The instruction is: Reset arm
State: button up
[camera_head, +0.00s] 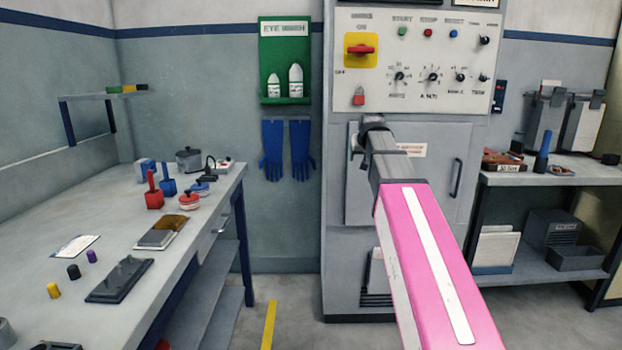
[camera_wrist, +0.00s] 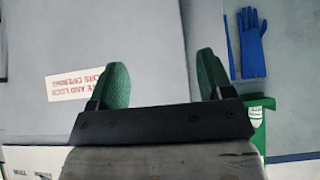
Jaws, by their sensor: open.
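My gripper (camera_wrist: 162,82) shows in the wrist view with two green finger pads set wide apart and nothing between them. It is open and empty. Behind it is the grey cabinet door with a white and red label (camera_wrist: 80,84). In the head view my pink and grey arm reaches forward toward the grey control cabinet (camera_head: 343,260). The gripper's fingers are not clear in the head view. I cannot tell exactly how far the gripper is from the cabinet.
Blue gloves (camera_head: 287,150) hang under the green eye-wash station (camera_head: 285,60). A shelf unit (camera_head: 550,177) stands at right. The floor (camera_head: 290,300) between bench and cabinet is clear.

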jog(key=s+f+g, duration=0.2)
jog(key=s+f, duration=0.7)
jog(key=f, duration=0.5)
jog(key=s+f+g, duration=0.3)
jog(key=s+f, duration=0.6)
jog(key=f, duration=0.6)
jog(key=s+f+g, duration=0.3)
jog(key=s+f, duration=0.6)
jog(key=f, duration=0.6)
jog(key=shift+s, duration=0.3)
